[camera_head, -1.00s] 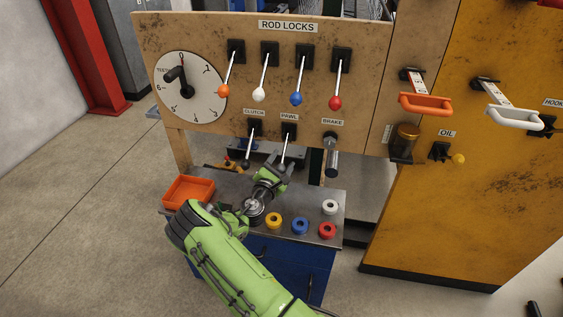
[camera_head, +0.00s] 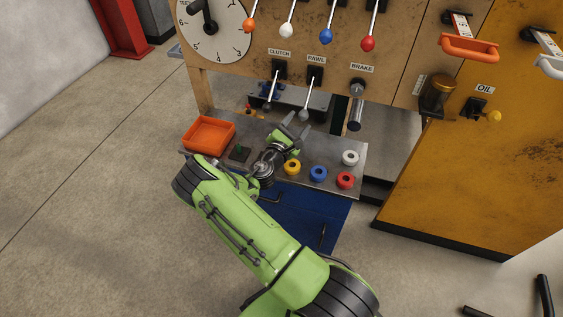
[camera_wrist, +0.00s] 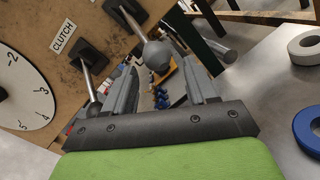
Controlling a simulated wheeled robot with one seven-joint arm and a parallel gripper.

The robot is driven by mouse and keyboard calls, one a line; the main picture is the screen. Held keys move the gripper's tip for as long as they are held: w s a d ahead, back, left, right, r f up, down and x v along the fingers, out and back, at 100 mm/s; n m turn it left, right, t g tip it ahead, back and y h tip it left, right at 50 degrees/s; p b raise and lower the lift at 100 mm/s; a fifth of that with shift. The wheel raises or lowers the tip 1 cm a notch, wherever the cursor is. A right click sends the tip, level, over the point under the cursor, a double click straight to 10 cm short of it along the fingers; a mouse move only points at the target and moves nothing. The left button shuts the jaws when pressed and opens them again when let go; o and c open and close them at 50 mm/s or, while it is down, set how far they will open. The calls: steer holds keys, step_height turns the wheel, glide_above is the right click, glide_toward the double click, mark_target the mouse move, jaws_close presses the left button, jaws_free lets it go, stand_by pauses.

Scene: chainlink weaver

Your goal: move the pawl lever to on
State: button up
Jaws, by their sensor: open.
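The pawl lever (camera_head: 308,97) is a pale rod with a grey ball knob, hanging down and outward from its black mount under the PAWL label. In the wrist view its ball knob (camera_wrist: 157,53) shows large, in line with the gap between my fingertips. My gripper (camera_head: 298,124) is open, just below the knob in the head view. Its two grey fingers (camera_wrist: 158,68) also show in the wrist view, with nothing clamped between them. I cannot tell whether either finger touches the knob.
The clutch lever (camera_head: 272,90) hangs close on the left, the brake handle (camera_head: 356,110) on the right. Below is a metal bench (camera_head: 262,122) with an orange tray (camera_head: 208,133) and blue (camera_head: 318,174), yellow, red and white rings. The dial (camera_head: 215,35) is upper left.

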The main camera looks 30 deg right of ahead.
steer(key=shift+s+a+f+b, duration=0.15)
steer(key=shift+s+a+f, duration=0.5)
steer(key=shift+a+f, duration=0.7)
steer(key=shift+s+a+f+b, duration=0.15)
steer(key=shift+s+a+f, duration=0.5)
steer(key=shift+a+f, duration=0.7)
steer(key=shift+s+a+f+b, duration=0.15)
steer(key=shift+s+a+f, duration=0.5)
steer(key=shift+a+f, duration=0.7)
steer(key=shift+a+r, duration=0.1)
steer(key=shift+r, duration=0.05)
steer(key=p+v, duration=0.3)
steer(key=v, duration=1.2)
steer(key=shift+s+a, duration=0.15)
steer(key=shift+a, duration=0.2)
